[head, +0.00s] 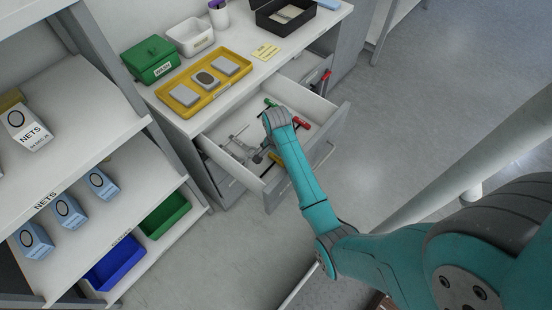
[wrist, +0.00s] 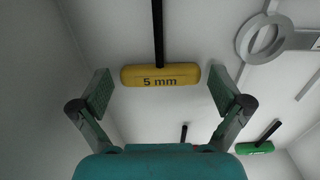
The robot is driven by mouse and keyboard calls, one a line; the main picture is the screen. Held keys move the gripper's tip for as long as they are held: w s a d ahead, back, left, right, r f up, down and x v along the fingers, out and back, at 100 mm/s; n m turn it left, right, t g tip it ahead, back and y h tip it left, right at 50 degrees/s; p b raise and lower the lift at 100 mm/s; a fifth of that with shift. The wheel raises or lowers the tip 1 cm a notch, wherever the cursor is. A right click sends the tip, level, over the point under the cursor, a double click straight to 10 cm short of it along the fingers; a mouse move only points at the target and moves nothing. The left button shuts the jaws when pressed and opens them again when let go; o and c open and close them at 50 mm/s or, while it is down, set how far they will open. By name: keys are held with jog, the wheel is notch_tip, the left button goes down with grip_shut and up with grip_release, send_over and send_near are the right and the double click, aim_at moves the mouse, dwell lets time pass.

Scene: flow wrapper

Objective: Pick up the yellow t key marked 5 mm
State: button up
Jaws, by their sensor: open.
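The yellow T key marked 5 mm (wrist: 160,76) lies on the white floor of the open drawer. Its handle runs across the wrist view and its black shaft points to the top of the picture. My gripper (wrist: 162,91) is open and empty, with one finger beyond each end of the handle and neither seen to touch it. In the head view my arm reaches into the drawer (head: 222,157) and partly hides the gripper and the key.
A green T key (wrist: 255,148) and a grey ring-ended tool (wrist: 265,38) lie to the right in the wrist view. A red-handled key (head: 302,123) is in the drawer. The drawer walls stand around. A yellow tray (head: 163,92) is on the counter above.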

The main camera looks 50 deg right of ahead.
jog(key=c, duration=0.9)
